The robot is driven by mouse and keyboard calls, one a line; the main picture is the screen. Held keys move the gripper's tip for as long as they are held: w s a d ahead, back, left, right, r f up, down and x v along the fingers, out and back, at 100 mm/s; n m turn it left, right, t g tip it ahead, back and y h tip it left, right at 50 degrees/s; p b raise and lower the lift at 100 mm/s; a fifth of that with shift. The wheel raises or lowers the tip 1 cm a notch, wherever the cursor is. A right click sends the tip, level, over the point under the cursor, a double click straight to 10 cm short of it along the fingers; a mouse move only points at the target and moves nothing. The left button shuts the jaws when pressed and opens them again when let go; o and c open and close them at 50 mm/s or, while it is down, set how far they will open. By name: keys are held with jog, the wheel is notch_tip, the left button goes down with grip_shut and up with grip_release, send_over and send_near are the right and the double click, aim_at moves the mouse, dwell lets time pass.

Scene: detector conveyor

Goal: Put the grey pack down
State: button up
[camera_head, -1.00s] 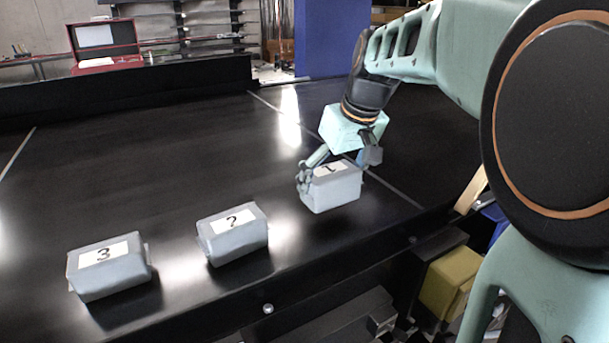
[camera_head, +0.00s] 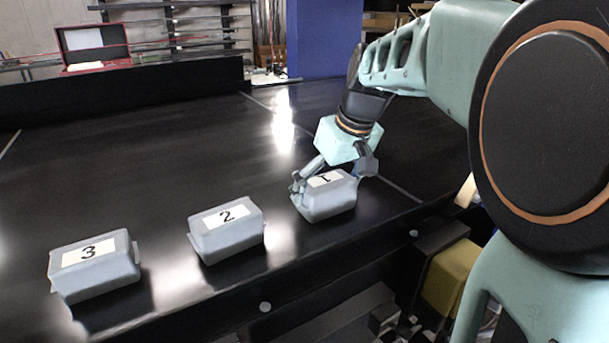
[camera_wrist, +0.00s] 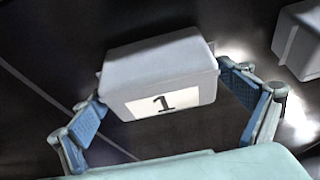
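A grey pack marked 1 (camera_head: 327,202) is at or just above the black conveyor (camera_head: 130,165), near its front edge. It also shows in the wrist view (camera_wrist: 160,70), with its label toward my gripper. My gripper (camera_head: 331,180) is over the pack with one finger at each end. In the wrist view, the blue finger pads of my gripper (camera_wrist: 160,82) meet the pack's two ends, and it looks shut on the pack. The pack's underside is hidden, so contact with the belt is unclear.
A grey pack marked 2 (camera_head: 228,234) and one marked 3 (camera_head: 95,269) stand in a row to the left. A yellow block (camera_head: 450,279) is below the conveyor's front edge. The belt behind the row is clear. A red case (camera_head: 92,47) stands beyond.

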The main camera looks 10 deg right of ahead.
jog(key=shift+r, duration=0.1)
jog(key=shift+r, duration=0.25)
jog(key=v, duration=1.1)
jog(key=shift+s+d+r, duration=0.15)
jog(key=shift+s+r, duration=0.15)
